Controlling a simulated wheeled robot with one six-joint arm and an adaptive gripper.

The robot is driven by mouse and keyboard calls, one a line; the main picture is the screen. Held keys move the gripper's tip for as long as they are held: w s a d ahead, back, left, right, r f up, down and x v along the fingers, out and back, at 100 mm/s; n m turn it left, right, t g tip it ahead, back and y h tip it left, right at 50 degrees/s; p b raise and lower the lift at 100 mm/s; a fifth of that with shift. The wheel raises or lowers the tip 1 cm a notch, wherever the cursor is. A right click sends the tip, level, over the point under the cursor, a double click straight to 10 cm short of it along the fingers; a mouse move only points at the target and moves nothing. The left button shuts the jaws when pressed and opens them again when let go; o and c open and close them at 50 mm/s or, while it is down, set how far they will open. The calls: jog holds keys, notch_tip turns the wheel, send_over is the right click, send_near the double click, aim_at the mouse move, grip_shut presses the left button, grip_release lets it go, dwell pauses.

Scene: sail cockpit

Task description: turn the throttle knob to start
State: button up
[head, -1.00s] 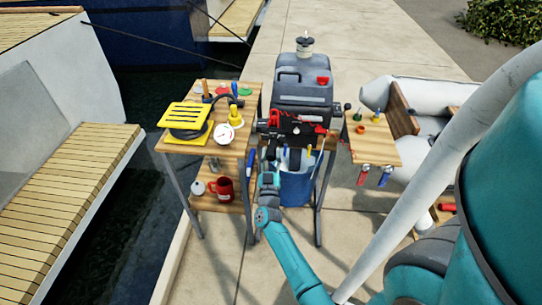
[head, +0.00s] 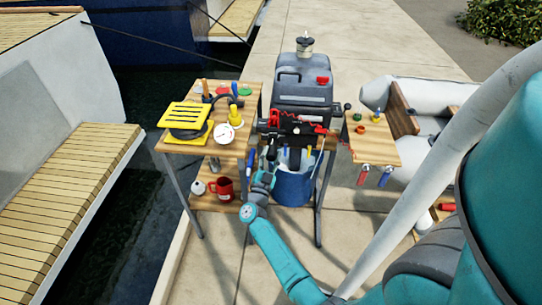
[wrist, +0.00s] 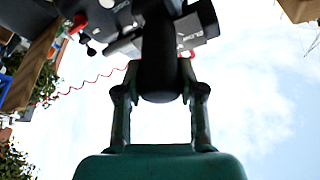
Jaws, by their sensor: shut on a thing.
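In the wrist view a dark, round-ended cylinder, which I take for the throttle knob (wrist: 160,38), points down between the two fingers of my gripper (wrist: 160,78). One finger lies along each side of it, and the gripper is shut on it. Grey and black motor parts (wrist: 196,27) with lettering show behind it. In the head view the grey outboard motor (head: 302,92) stands upright with red levers at its front. My gripper (head: 268,165) is small and dark below the front of the motor. Any start mark on the knob is not readable.
A wooden table (head: 178,148) left of the motor holds a yellow slatted item, a white gauge and tools. A red mug (head: 222,189) stands on its lower shelf. A blue bucket (head: 294,188) sits below the motor. A small side table (head: 380,150) and grey dinghy (head: 440,92) are right.

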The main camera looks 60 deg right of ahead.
jog(key=shift+m+g, duration=0.4)
jog(key=shift+m, duration=0.2)
jog(key=o, duration=1.1)
jog(key=shift+o, duration=0.2)
jog(key=v, duration=1.2)
jog(key=shift+a, duration=0.1)
